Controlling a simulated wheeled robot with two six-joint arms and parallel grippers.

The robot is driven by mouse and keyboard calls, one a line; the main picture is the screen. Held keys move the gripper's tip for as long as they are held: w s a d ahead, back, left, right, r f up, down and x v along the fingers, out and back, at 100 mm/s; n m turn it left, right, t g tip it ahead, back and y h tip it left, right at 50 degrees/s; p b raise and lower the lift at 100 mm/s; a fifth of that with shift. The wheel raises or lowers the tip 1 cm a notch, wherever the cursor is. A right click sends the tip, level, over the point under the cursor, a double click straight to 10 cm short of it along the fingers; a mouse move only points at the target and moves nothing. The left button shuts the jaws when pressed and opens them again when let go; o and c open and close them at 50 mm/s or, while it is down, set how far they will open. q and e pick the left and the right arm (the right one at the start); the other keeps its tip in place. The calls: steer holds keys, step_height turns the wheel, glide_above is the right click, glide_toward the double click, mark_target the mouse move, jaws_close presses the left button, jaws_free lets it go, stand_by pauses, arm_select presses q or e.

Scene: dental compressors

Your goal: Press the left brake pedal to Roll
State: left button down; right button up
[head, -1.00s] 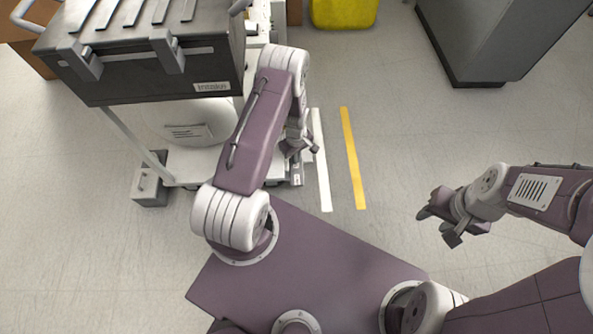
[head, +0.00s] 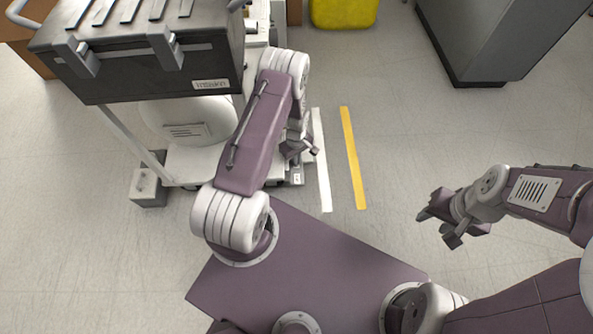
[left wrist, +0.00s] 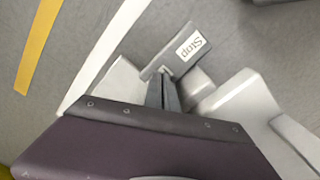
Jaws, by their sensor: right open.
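A grey brake pedal with a white label reading "Stop" (left wrist: 185,50) shows in the left wrist view, its label upside down. In the head view a small grey pedal with a pale label (head: 297,177) sits at the right lower corner of the white cart (head: 200,160). My left gripper (head: 298,150) is just above it in the head view. Its dark fingers (left wrist: 162,80) look closed together at the pedal's edge; I cannot tell whether they touch it. My right gripper (head: 438,228) is open and empty over bare floor.
A black case (head: 150,70) stands on the cart. Another grey block-like part (head: 148,187) is at the cart's left lower corner. White (head: 321,160) and yellow floor stripes (head: 353,160) run right of the cart. A yellow container (head: 343,12) and grey cabinet (head: 490,40) stand farther back.

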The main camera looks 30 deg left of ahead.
arm_select(q)
steer(key=shift+f, duration=0.15)
step_height(320, 180, up, 7)
steer(key=p, duration=0.6)
steer(key=shift+p, duration=0.35)
